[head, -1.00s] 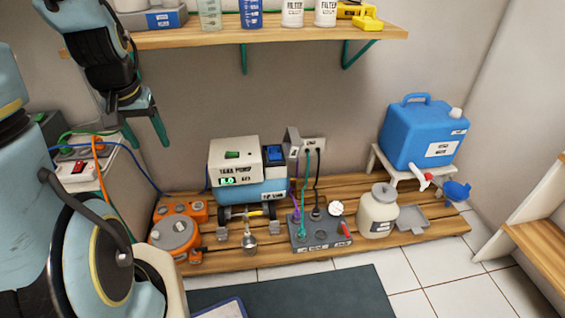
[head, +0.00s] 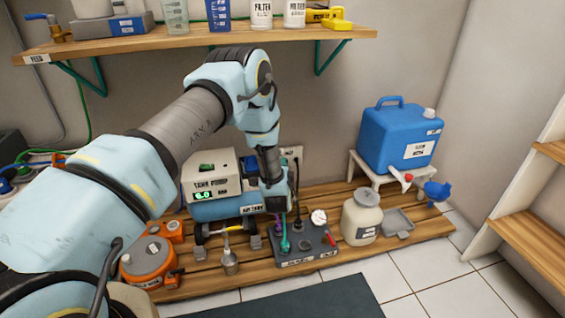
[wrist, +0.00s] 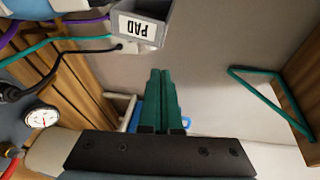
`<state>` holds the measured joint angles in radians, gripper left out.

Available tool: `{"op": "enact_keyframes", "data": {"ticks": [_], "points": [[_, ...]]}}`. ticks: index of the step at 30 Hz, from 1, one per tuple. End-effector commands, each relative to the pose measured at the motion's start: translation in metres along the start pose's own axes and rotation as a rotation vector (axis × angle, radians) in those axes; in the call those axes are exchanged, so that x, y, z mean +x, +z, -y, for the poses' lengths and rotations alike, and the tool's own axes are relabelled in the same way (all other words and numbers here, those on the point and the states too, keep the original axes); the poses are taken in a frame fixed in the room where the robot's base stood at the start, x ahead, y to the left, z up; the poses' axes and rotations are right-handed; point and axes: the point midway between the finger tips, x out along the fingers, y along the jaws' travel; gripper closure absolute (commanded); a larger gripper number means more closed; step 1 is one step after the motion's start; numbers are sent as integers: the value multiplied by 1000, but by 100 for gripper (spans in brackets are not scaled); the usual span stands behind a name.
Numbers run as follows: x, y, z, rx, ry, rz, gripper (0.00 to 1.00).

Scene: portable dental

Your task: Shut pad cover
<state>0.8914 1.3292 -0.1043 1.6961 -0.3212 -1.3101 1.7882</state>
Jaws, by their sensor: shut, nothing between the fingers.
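The pad cover (wrist: 141,28) is a small grey boxy piece with a white PAD label, at the top of the wrist view. Its label appears upside down there, and its upper part is cut off by the frame edge. In the head view my arm hides it. My gripper (wrist: 160,72) shows in the wrist view with its green fingers shut together and nothing between them. The fingertips appear just below and right of the cover in that picture, with no contact visible. In the head view my wrist is in front of the tank pump's (head: 211,180) right side.
A grey outlet block (head: 303,246) with plugged cables and a gauge (head: 319,217) lies below my wrist. A cream jar (head: 361,220) and blue tank (head: 399,138) stand to the right. The shelf (head: 200,42) with its green bracket (wrist: 268,98) is above.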

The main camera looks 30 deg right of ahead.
Motion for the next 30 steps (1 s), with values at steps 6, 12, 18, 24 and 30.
{"op": "enact_keyframes", "data": {"ticks": [6, 12, 18, 24, 30], "points": [[-11, -32, -27, 142, -94, 2, 100], [5, -32, -26, 152, -104, 6, 100], [42, -32, -23, 149, -104, 7, 100], [74, -32, -20, 149, -101, 5, 100], [84, -20, -15, 151, -98, 6, 100]]}}
